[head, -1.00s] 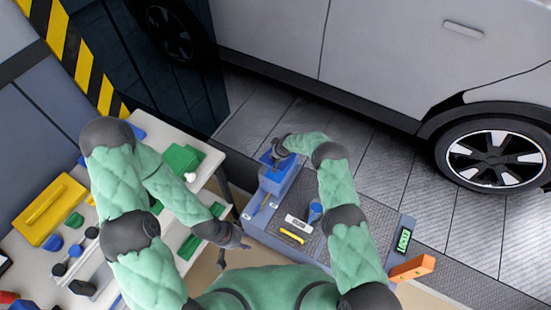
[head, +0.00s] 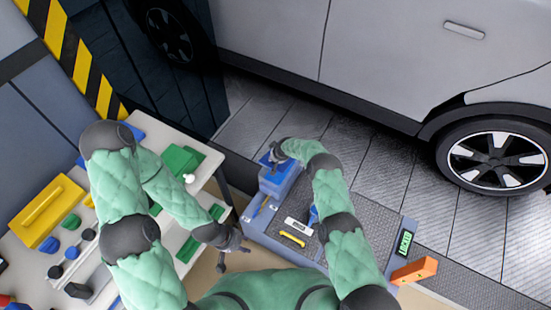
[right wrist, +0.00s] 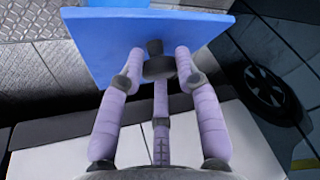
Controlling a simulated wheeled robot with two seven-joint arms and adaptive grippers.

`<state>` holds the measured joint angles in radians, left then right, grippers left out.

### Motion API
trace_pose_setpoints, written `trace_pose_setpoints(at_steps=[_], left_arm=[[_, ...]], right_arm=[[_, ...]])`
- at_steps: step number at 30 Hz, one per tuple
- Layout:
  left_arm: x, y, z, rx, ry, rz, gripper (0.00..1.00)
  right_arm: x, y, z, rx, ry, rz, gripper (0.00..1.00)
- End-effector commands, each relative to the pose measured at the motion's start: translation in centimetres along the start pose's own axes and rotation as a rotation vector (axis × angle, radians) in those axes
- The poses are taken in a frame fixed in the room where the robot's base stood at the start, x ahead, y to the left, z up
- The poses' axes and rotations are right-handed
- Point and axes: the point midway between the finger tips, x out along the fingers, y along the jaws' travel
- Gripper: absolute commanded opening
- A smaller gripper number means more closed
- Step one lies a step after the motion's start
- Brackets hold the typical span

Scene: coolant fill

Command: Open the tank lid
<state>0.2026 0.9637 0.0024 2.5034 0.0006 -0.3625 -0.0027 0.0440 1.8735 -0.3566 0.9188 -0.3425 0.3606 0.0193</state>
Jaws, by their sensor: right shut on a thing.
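The blue tank (head: 280,182) stands at the far left end of the grey workbench. Its blue lid (head: 265,160) is partly hidden by my right gripper (head: 273,158). In the right wrist view the lid (right wrist: 105,45) is a flat blue plate with a dark knob (right wrist: 157,68) between my fingers. My right gripper is shut on this knob. I cannot tell whether the lid is clear of the tank. My left gripper (head: 234,258) hangs empty with its fingers apart, between the white table and the workbench.
The workbench (head: 360,215) also holds a yellow tool (head: 292,240), a white label piece (head: 298,225), a blue object (head: 313,214) partly behind my arm, a green display (head: 405,241) and an orange block (head: 414,270). A white table (head: 160,140) with parts is at left; a car (head: 400,60) is behind.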

Motion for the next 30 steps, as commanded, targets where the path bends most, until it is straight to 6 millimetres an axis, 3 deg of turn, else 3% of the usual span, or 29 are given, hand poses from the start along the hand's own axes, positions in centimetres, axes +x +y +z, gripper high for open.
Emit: trace_pose_setpoints(at_steps=[7, 30], left_arm=[[0.9, -0.3, 0.0, 0.0, 0.0, 0.0, 0.4], [9.4, -3.4, -0.3, 0.0, 0.0, 0.0, 0.4]], right_arm=[[0.0, 0.4, -0.6, 0.006, 0.003, -0.002, 0.0], [-1.6, 1.9, -3.2, 0.054, -0.074, -0.072, 0.0]])
